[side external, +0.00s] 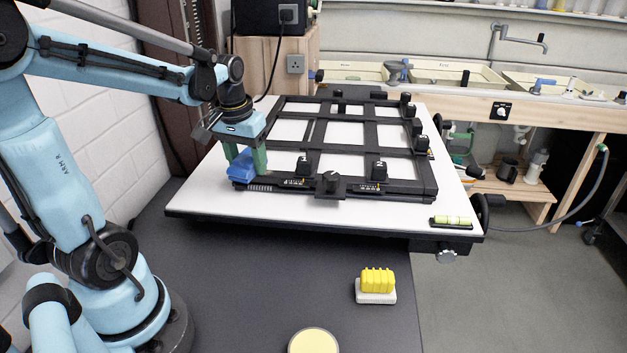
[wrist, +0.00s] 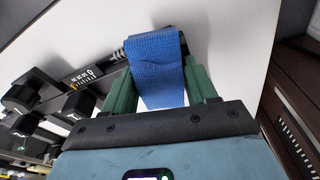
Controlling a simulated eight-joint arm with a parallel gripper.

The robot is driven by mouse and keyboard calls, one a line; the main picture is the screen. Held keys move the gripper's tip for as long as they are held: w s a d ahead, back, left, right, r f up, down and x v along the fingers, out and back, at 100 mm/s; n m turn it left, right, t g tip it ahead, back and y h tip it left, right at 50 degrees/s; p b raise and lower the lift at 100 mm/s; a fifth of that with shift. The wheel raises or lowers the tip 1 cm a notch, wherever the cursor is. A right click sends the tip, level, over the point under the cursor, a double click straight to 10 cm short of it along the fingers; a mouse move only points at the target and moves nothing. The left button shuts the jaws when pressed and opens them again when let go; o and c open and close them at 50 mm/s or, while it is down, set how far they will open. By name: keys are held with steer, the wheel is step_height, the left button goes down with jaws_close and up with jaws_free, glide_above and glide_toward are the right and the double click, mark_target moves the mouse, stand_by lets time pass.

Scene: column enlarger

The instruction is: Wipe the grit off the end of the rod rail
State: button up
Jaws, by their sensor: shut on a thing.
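My gripper (side external: 244,158) is shut on a blue cloth (side external: 242,170) at the front left corner of the black frame (side external: 432,183). In the wrist view, the cloth (wrist: 158,72) hangs between two green fingers and drapes over the end of the rail. The rod rail (side external: 260,187), a ribbed grey rod, shows just right of the cloth along the frame's front edge. A short ribbed piece of it also shows in the wrist view (wrist: 118,55). The cloth hides the rail's end, and I cannot see any grit.
The frame lies on a white board (side external: 200,196) with black knobs and clamps on it. A spirit level (side external: 451,222) lies at the board's right front. A yellow ribbed block (side external: 377,281) on a white base and a round cream-topped item (side external: 313,342) stand on the dark bench.

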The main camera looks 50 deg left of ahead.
mark_target(267, 172)
steer(key=shift+w+d, duration=1.4)
steer(key=shift+w, duration=0.05)
steer(key=shift+s+a, duration=1.45)
steer(key=shift+s, duration=0.05)
steer(key=shift+w, duration=0.1)
steer(key=shift+w+a, duration=0.95)
steer(key=shift+d, duration=0.1)
steer(key=shift+w+d, duration=1.4)
